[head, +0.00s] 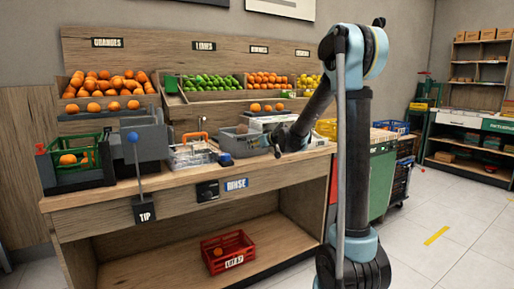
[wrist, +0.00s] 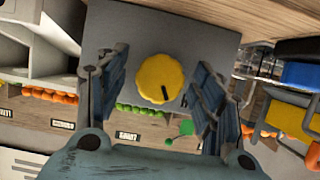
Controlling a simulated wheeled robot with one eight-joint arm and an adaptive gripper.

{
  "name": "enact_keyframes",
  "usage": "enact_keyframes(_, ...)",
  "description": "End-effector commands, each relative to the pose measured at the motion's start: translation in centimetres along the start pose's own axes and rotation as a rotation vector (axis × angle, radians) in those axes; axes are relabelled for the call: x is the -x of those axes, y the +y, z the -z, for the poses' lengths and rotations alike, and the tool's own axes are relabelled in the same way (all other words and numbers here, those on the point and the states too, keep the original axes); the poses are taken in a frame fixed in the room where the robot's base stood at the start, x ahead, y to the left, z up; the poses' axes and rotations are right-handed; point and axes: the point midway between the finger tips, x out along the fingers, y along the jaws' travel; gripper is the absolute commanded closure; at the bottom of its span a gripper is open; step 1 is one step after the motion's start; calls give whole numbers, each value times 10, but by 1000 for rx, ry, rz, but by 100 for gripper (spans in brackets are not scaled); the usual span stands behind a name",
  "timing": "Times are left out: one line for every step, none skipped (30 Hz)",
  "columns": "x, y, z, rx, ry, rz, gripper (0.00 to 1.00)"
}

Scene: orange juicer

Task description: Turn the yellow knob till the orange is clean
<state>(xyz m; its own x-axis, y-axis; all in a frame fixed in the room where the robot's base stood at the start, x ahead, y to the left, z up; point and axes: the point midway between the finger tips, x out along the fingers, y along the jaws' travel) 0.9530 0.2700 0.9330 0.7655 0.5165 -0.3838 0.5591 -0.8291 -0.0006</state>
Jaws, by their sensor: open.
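The yellow knob (wrist: 160,78) is round with a scalloped edge and a dark pointer mark, set on a grey panel (wrist: 205,45). In the wrist view it lies between the two spread fingers of my gripper (wrist: 158,90), with visible gaps on both sides. In the head view my gripper (head: 277,143) is at the right end of the counter, and I cannot make out the knob there. I cannot tell which orange is meant.
The wooden counter (head: 120,190) carries a wire rack (head: 190,158), a grey tub (head: 235,148) and a blue-topped lever (head: 136,160) marked TIP. A blue RINSE label (head: 236,184) is on its front. The red crate (head: 228,250) stands on the lower shelf. Fruit bins line the back.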

Motion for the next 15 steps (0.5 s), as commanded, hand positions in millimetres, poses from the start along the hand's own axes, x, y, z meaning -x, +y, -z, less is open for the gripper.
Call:
enact_keyframes(-2, 0, 0, 0, 0, 0, 38)
enact_keyframes(-2, 0, 0, 0, 0, 0, 38)
enact_keyframes(-3, 0, 0, 0, 0, 0, 38)
enact_keyframes(-3, 0, 0, 0, 0, 0, 38)
enact_keyframes(-3, 0, 0, 0, 0, 0, 38)
enact_keyframes(-4, 0, 0, 0, 0, 0, 38)
enact_keyframes(-4, 0, 0, 0, 0, 0, 38)
enact_keyframes(-4, 0, 0, 0, 0, 0, 38)
enact_keyframes(-4, 0, 0, 0, 0, 0, 38)
enact_keyframes(-4, 0, 0, 0, 0, 0, 38)
enact_keyframes(-3, 0, 0, 0, 0, 0, 38)
enact_keyframes(-3, 0, 0, 0, 0, 0, 48)
enact_keyframes(-3, 0, 0, 0, 0, 0, 54)
enact_keyframes(-3, 0, 0, 0, 0, 0, 61)
enact_keyframes(-3, 0, 0, 0, 0, 0, 70)
